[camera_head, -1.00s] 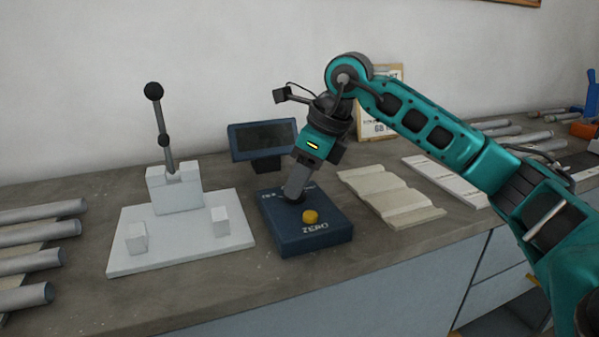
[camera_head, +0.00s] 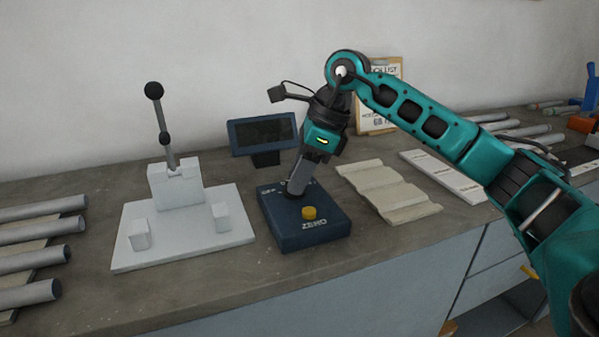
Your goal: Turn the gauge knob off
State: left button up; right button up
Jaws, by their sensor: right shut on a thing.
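The gauge box (camera_head: 318,235) is dark blue and lies on the bench, with a yellow button (camera_head: 309,212) above the word ZERO and a dark, blank-looking screen (camera_head: 264,133) behind it. My right gripper (camera_head: 295,190) points down onto the back left of the box top, beside the OFF lettering, and is shut on the gauge knob. The fingers hide the knob itself. My left gripper is not in view.
A white jig plate (camera_head: 140,262) with an upright lever (camera_head: 162,125) stands to the left. Several grey tubes (camera_head: 30,258) lie at far left. A cream ridged piece (camera_head: 385,190) lies right of the box. The bench front is clear.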

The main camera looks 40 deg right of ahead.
jog(key=o, duration=1)
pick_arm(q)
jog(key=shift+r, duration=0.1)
pick_arm(e)
jog(key=shift+o, duration=0.2)
jog(key=shift+r, duration=0.25)
pick_arm(q)
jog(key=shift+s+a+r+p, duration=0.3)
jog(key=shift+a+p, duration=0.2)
jog(key=shift+p, duration=0.55)
pick_arm(e)
jog(key=v, duration=1.2)
jog(key=shift+r, duration=0.25)
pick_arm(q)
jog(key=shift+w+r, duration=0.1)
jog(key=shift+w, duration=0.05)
pick_arm(e)
jog(key=shift+s, duration=0.1)
